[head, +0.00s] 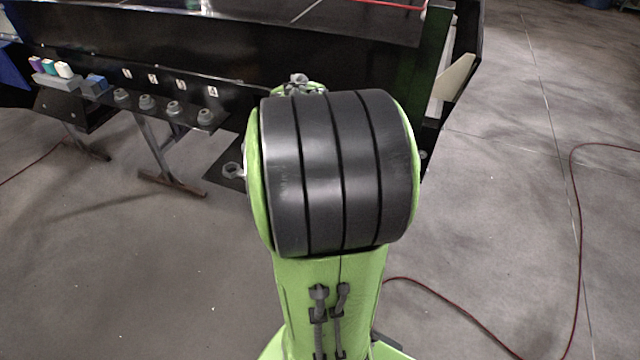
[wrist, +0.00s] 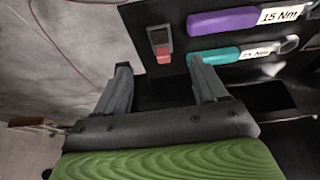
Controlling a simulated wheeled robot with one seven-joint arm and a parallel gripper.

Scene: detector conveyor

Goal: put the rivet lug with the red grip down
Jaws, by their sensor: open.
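In the wrist view, a small grey piece with a red end (wrist: 162,52) sits on the black surface, near its left edge. It may be the rivet lug with the red grip, but I cannot tell for sure. My gripper (wrist: 160,78) is open, with its two fingers apart and nothing seen held between them. The grey and red piece shows just beyond the fingertips, between their lines. In the head view, my gripper is hidden behind my green and black arm, and I cannot make out a red grip there.
A purple-handled tool (wrist: 225,20) and a teal-handled tool (wrist: 215,56) lie right of the grey piece; the teal one is close to the right finger. In the head view, several grey ring-shaped parts (head: 147,103) stand on the black conveyor's side ledge. A red cable (head: 572,230) crosses the floor.

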